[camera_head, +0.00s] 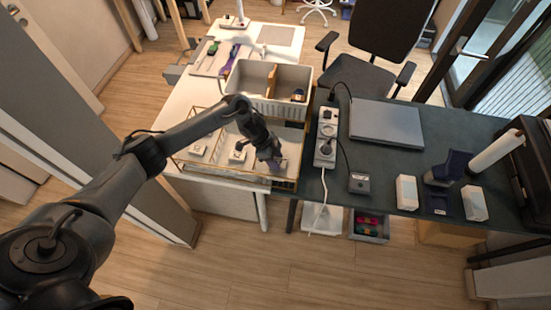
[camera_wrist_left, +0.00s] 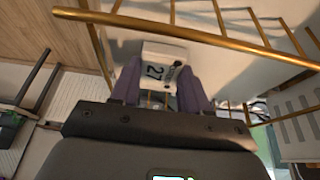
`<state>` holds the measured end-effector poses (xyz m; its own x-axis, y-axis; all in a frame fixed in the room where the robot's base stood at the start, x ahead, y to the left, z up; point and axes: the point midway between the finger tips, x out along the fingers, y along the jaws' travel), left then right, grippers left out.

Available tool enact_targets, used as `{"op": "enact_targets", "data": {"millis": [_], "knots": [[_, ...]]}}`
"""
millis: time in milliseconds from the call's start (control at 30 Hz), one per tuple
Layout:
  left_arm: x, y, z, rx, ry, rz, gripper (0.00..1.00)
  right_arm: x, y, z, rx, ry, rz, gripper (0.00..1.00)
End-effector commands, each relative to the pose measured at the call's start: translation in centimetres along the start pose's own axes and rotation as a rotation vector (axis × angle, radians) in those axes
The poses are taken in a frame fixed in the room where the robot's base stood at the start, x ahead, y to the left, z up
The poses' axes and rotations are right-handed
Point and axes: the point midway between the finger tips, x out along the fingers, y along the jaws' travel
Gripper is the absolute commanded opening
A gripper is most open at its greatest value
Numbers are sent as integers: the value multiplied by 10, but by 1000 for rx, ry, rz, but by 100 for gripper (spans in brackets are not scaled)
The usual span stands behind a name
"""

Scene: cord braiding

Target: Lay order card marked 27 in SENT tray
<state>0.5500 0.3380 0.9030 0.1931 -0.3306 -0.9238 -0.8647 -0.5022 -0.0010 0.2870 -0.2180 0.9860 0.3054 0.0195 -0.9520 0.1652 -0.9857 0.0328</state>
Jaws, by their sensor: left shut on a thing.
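My left gripper (camera_head: 275,162) reaches into the right end of a brass-railed, divided tray (camera_head: 240,181) on the white table. In the left wrist view its purple fingers (camera_wrist_left: 160,85) are shut on a white order card (camera_wrist_left: 163,62), which shows a black 2 and further dark print I cannot fully read. A brass rail crosses just beyond the card. In the head view the gripper mostly hides the held card. Other white pieces, one at left (camera_head: 198,149) and one in the middle (camera_head: 237,156), lie in the tray. No SENT label is readable. My right gripper is out of view.
A grey two-part bin (camera_head: 268,84) stands directly behind the tray. A power strip (camera_head: 326,138) with cables lies to the right on the dark desk, with a closed laptop (camera_head: 386,124) beyond. Brass rails surround the gripper closely.

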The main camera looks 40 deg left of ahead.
Motion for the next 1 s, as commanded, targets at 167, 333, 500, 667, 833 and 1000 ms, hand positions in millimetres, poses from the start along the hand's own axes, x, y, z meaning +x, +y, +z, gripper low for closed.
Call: {"op": "enact_targets", "data": {"millis": [167,333,500,667,833,1000], "knots": [[4,0,2,-1,0,0,17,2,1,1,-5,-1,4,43],[4,0,1,-1,0,0,65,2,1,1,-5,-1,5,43],[3,0,1,0,0,0,71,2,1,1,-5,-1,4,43],[2,0,1,0,0,0,71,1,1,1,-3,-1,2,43],[-8,-1,0,0,-1,-1,71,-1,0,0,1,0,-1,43],[-33,-1,0,1,0,-3,71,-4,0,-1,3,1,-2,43]]}}
